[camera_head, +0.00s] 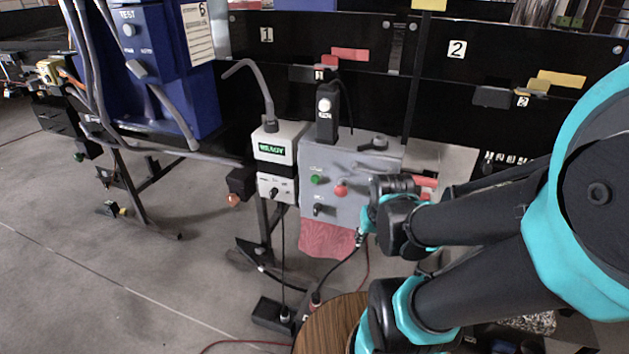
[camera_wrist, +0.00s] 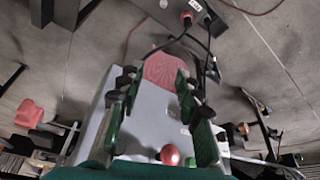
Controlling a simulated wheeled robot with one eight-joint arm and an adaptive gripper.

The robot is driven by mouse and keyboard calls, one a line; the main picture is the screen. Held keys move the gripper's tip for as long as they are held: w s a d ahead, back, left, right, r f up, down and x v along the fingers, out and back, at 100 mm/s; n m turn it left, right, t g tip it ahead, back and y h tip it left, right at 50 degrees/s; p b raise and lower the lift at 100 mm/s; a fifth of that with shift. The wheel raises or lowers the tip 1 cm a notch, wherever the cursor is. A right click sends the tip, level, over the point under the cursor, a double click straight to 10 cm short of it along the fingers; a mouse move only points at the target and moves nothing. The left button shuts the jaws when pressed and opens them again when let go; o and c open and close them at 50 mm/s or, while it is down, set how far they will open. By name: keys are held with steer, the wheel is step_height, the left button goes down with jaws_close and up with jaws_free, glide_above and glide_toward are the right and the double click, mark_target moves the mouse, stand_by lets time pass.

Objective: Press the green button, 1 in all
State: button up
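The green button (camera_head: 315,180) is a small round knob on the front of a grey control box (camera_head: 350,213). A larger red button (camera_head: 341,190) sits just right of it; it also shows in the wrist view (camera_wrist: 170,155). My gripper (camera_head: 362,236) is in front of the box's lower right, right of and below the green button. In the wrist view my gripper (camera_wrist: 156,80) has its fingers spread, with nothing held between them.
A black switch (camera_head: 318,209) is under the green button. Cables run down to the floor. Open floor (camera_head: 80,270) lies left.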

jaws_close()
stand_by(1.2)
